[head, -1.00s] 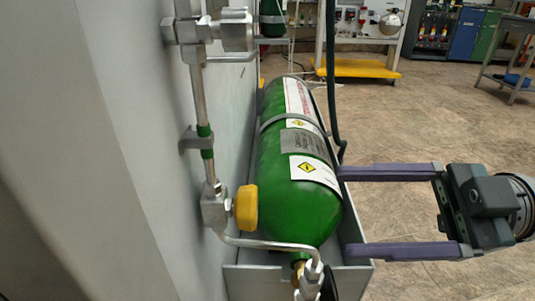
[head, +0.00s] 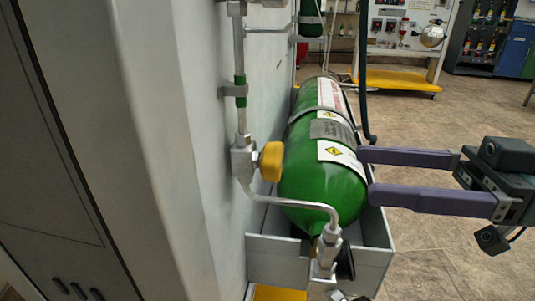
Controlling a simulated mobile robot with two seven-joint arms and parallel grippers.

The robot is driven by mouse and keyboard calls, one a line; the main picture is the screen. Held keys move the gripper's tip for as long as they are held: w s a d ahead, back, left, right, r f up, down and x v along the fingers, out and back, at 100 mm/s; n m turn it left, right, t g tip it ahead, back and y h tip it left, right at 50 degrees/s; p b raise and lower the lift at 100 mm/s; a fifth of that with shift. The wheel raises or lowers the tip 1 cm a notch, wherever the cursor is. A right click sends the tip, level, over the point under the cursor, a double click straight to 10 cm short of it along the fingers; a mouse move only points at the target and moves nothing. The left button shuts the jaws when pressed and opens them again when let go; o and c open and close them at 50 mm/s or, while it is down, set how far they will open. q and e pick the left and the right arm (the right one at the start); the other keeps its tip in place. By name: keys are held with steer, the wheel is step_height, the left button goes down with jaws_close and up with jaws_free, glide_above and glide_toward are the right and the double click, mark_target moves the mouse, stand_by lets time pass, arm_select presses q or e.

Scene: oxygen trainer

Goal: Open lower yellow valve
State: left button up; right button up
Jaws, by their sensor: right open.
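The lower yellow valve (head: 271,161) is a yellow knob on a metal fitting (head: 242,160) on the pipe along the grey panel. It is left of the green gas cylinder (head: 320,190). My right gripper (head: 364,175) comes in from the right, its two long purple fingers spread apart and empty. The fingertips are at the right side of the cylinder in the picture, apart from the yellow knob. I cannot tell whether they touch the cylinder. My left gripper is out of view.
A bent pipe (head: 295,204) runs below the knob to the cylinder's outlet. A dark hose (head: 363,90) hangs behind the cylinder. A yellow-based stand (head: 400,80) is at the back; open floor lies right.

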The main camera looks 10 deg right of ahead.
mark_target(282, 162)
steer(key=b+x, duration=0.1)
steer(key=x, duration=0.9)
steer(key=shift+w, duration=0.15)
steer(key=shift+d, duration=0.1)
jaws_close()
